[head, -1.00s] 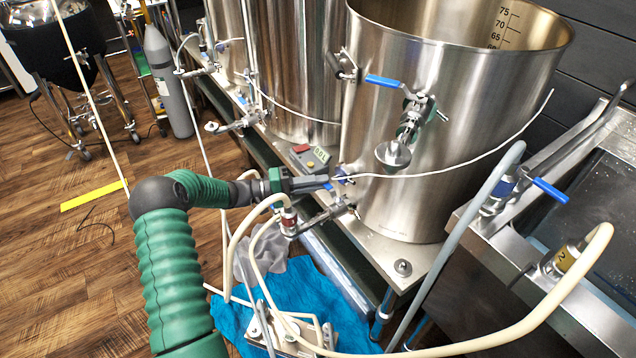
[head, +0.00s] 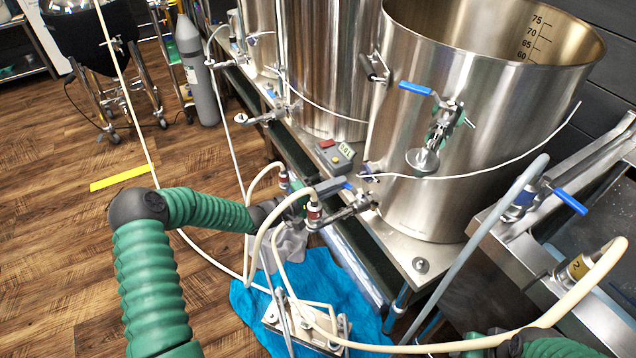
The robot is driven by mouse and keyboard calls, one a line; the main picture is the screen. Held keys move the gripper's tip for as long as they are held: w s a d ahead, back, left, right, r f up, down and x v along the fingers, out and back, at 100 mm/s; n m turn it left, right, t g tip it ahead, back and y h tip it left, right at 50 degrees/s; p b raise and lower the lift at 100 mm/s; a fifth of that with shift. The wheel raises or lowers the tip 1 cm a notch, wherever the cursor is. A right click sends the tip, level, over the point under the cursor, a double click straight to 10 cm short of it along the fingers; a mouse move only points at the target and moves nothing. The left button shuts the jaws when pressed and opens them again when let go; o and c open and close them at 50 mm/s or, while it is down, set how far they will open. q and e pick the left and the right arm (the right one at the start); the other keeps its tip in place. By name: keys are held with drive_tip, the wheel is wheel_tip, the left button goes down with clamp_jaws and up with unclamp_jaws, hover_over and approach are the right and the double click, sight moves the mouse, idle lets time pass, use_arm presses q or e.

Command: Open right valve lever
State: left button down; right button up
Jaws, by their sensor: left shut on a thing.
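The low valve (head: 350,208) sticks out from the front of the near steel kettle (head: 440,200). A blue lever (head: 344,187) shows just above it. My left gripper (head: 326,187) is shut on this blue lever, and its dark fingers cover part of it. A hose end with a red band (head: 314,212) is at the valve's outer end. My right arm enters at the bottom right. Its gripper (head: 476,345) is partly cut off by the lower edge and its fingertips are hidden.
A higher blue lever (head: 416,88) sits on the kettle. Another blue lever (head: 570,201) is by the sink at right. Cream hoses (head: 268,235) loop around my left gripper. A pump (head: 305,322) stands on a blue cloth (head: 245,310). The wooden floor at left is mostly clear.

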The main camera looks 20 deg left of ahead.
use_arm(q)
drive_tip(key=shift+s+f, duration=0.1)
drive_tip(key=shift+f, duration=0.15)
drive_tip(key=c, duration=1.6)
unclamp_jaws()
drive_tip(key=shift+o, duration=0.4)
drive_tip(key=shift+r, duration=0.15)
drive_tip(key=p+v, duration=0.4)
drive_tip(key=v, duration=1.2)
drive_tip(key=shift+s+a, duration=0.2)
drive_tip(key=shift+a, duration=0.2)
drive_tip(key=shift+c, duration=0.4)
